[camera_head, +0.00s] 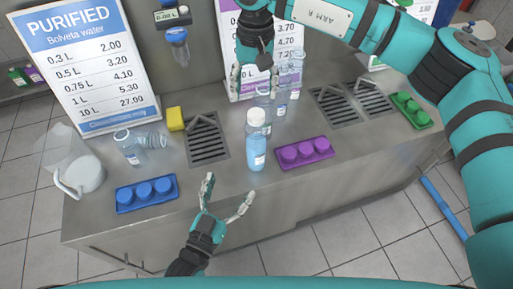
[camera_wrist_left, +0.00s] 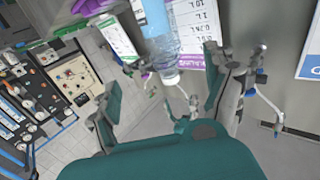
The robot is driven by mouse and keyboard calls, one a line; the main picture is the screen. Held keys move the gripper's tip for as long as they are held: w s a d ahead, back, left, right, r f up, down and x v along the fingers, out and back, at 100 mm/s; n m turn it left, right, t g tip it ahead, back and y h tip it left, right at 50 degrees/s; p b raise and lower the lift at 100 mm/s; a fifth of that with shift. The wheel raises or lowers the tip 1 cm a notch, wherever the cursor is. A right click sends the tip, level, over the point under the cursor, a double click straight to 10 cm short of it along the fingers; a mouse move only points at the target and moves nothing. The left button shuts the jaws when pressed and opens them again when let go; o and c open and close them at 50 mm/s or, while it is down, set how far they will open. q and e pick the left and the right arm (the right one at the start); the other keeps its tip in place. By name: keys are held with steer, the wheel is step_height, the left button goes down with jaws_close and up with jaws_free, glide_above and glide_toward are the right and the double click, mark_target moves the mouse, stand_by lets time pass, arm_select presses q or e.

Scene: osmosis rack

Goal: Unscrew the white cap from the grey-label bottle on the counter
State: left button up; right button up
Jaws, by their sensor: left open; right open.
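The bottle (camera_head: 257,147) stands upright on the counter (camera_head: 225,180), with pale blue liquid in its lower part and a pale label. Its white cap (camera_head: 256,116) is on top. My left gripper (camera_head: 229,190) is open and empty, at the counter's front edge, in front and to the left of the bottle, not touching it. My right gripper (camera_head: 255,76) is open, fingers pointing down, above and behind the bottle, apart from the cap. In the left wrist view, a bottle with blue liquid (camera_wrist_left: 157,22) shows upside down beyond the open fingers; its end is cut off.
A purple tray (camera_head: 305,153) is close to the bottle's right, a blue tray (camera_head: 147,195) at front left, a green tray (camera_head: 411,110) at right. Clear bottles (camera_head: 288,75) stand behind, near my right gripper. A yellow sponge (camera_head: 175,118) and a drain grate (camera_head: 208,142) are left.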

mark_target(256, 137)
steer(key=shift+w+d+r, duration=0.1)
steer(key=shift+d, duration=0.15)
arm_select(q)
steer(key=x, duration=1.7)
steer(key=shift+w+d, duration=0.1)
steer(key=shift+w, duration=0.15)
arm_select(e)
steer(key=shift+a, duration=0.1)
arm_select(q)
steer(key=shift+c, duration=0.4)
